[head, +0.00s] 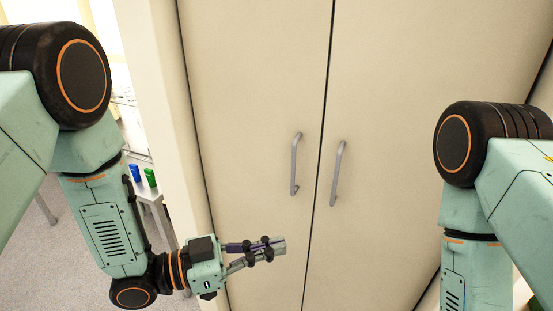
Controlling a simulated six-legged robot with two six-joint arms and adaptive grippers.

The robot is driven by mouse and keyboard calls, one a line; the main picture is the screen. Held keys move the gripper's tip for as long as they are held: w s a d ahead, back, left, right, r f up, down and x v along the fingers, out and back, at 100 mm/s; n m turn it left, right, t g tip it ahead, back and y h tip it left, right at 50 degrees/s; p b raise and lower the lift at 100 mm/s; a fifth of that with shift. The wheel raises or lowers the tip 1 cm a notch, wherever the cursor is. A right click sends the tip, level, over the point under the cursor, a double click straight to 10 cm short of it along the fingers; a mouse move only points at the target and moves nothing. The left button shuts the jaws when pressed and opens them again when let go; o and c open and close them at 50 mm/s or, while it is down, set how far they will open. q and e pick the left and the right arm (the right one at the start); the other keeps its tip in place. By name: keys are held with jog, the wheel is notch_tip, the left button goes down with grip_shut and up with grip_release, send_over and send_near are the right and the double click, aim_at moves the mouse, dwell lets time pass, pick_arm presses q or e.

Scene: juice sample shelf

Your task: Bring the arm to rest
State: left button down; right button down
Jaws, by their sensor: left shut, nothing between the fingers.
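My left gripper (277,245) is at the lower middle of the head view, at the end of my left arm. Its fingers point right and are shut with nothing between them. It is in front of the lower part of a closed cream cabinet (255,90), below the door handles. I cannot tell how far it is from the doors. My right arm comes in from the right and bends down; its gripper is out of the frame.
The cabinet has two upright grey handles, a left one (294,165) and a right one (337,172). At the left, behind my arm, a white table (155,195) holds a blue item (135,173) and a green item (150,177). Grey floor (50,262) shows at the lower left.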

pick_arm(q)
jog(key=s+a+f+n+t+y+b, duration=0.1)
jog(key=a+f+n+y, duration=0.4)
jog(key=f, duration=0.5)
jog(key=a+f+n+t+y+b, duration=0.1)
jog(key=a+f+n+y+b, duration=0.1)
jog(key=a+f+n+y, duration=0.5)
jog(key=s+a+f+n+g+y+b, duration=0.1)
jog(key=s+a+f+g+y+b, duration=0.1)
jog(key=s+f, duration=0.6)
jog(key=s+a+f+n+g+y+b, duration=0.2)
jog(key=s+a+f, duration=0.5)
jog(key=s, duration=0.6)
jog(key=f+g+y+b, duration=0.1)
jog(key=f+g+b, duration=0.1)
jog(key=g, duration=0.1)
jog(key=shift+s+b, duration=0.25)
jog(key=shift+b, duration=0.05)
jog(key=shift+a, duration=0.1)
jog(key=shift+w, duration=0.1)
